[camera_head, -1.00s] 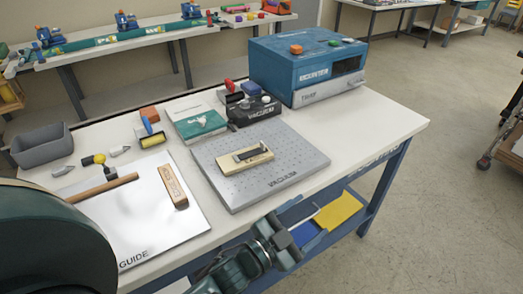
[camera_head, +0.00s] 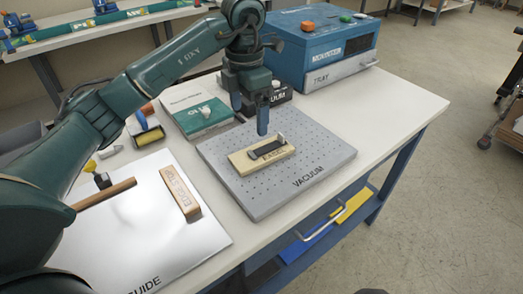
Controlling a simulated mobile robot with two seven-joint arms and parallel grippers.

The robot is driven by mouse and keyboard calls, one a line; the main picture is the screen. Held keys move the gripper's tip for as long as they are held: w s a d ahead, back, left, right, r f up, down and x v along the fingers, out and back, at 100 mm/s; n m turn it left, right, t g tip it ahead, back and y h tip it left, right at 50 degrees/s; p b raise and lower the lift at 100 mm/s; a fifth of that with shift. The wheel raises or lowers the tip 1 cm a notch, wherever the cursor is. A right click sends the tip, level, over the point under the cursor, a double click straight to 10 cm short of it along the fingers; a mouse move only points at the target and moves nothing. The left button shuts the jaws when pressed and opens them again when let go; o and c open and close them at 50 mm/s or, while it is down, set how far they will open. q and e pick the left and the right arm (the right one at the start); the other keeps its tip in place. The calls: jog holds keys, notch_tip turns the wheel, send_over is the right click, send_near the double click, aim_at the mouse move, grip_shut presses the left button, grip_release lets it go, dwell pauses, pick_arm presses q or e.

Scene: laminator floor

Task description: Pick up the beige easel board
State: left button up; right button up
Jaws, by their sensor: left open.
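The beige easel board (camera_head: 243,163) lies flat on the grey perforated vacuum plate (camera_head: 310,185), near its middle. A dark bracket or handle (camera_head: 267,149) sits on top of it. My left gripper (camera_head: 250,112) points down just above the board's far side, with its two blue fingers apart and nothing between them. One fingertip appears close to the board's back edge; whether it touches cannot be told. My right gripper does not show.
A blue laminator (camera_head: 290,70) with a grey tray front stands behind the plate. A green booklet (camera_head: 203,118) lies behind left. A white guide sheet (camera_head: 130,225) with a wooden edge block (camera_head: 179,190) and a wooden-handled tool (camera_head: 103,194) lies left. The table's right end is clear.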

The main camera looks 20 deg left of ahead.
pick_arm(q)
send_over(247, 158)
notch_tip(247, 158, down, 7)
jog(key=shift+d+f, duration=0.15)
jog(key=shift+s+f+p, duration=0.1)
jog(key=shift+f+p, duration=0.25)
jog(key=shift+f, duration=2.4)
jog(key=c, duration=1.1)
